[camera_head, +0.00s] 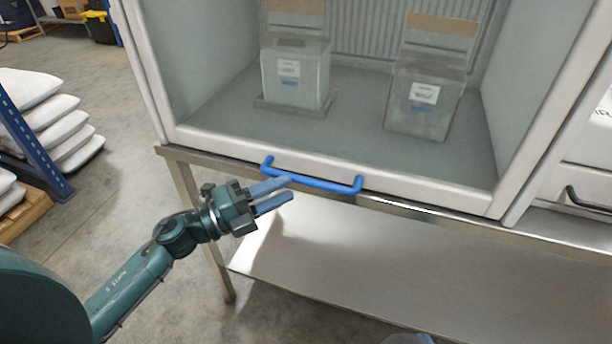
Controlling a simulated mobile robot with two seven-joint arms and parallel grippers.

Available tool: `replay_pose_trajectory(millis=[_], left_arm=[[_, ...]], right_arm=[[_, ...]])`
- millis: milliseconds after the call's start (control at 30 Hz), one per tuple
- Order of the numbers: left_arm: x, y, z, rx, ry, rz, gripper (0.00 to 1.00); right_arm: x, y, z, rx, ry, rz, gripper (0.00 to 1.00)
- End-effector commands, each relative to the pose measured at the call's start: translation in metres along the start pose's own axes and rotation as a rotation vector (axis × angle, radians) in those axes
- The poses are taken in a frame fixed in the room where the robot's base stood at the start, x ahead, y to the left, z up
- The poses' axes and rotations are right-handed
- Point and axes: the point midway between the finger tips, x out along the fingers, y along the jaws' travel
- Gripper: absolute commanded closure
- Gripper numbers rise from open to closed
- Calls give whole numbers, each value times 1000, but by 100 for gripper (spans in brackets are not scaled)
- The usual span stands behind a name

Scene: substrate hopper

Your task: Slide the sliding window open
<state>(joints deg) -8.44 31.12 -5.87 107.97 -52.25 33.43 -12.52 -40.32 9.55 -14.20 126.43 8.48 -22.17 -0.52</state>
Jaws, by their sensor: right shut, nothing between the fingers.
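The sliding window (400,182) is a clear pane in a white frame on the front of a white cabinet. It appears down, its bottom rail at the cabinet's lower front edge. A blue bar handle (325,184) is fixed to that rail. My left gripper (291,188) is just in front of the handle's left half, its two blue-grey fingers a little apart with nothing seen between them. The upper fingertip overlaps the bar in the picture; I cannot tell whether it touches.
Behind the pane stand two clear containers (297,75) (424,103) with labels. A steel stand with a lower shelf (400,265) is under the cabinet. White sacks (65,125) are stacked beside a blue rack post (32,145) at left. A dark handle (588,199) shows at far right.

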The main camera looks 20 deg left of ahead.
Motion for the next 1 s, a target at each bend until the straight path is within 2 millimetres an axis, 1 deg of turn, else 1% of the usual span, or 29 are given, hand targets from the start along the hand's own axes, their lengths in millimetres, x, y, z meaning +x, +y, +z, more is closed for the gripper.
replay_pose_trajectory(millis=[33,100,200,300,433,700,767,1000], left_arm=[[12,-4,1,0,1,-4,64],[25,-3,1,0,0,-4,64],[39,-2,1,-1,-1,-2,64],[49,-1,0,-1,-1,-1,64],[56,0,0,-1,0,-1,64],[57,0,0,-1,0,0,64],[57,0,0,-1,0,0,68],[57,0,0,-1,0,0,88]], right_arm=[[0,-1,0,2,-9,-1,100],[1,-1,1,0,-14,-1,100],[3,0,-2,-5,-12,-1,100],[4,0,-5,-10,-8,0,100],[4,0,-5,-12,-9,1,100],[3,-1,-3,-13,-12,0,100],[3,-1,-3,-12,-13,0,100],[2,-1,-2,-11,-15,0,100]])
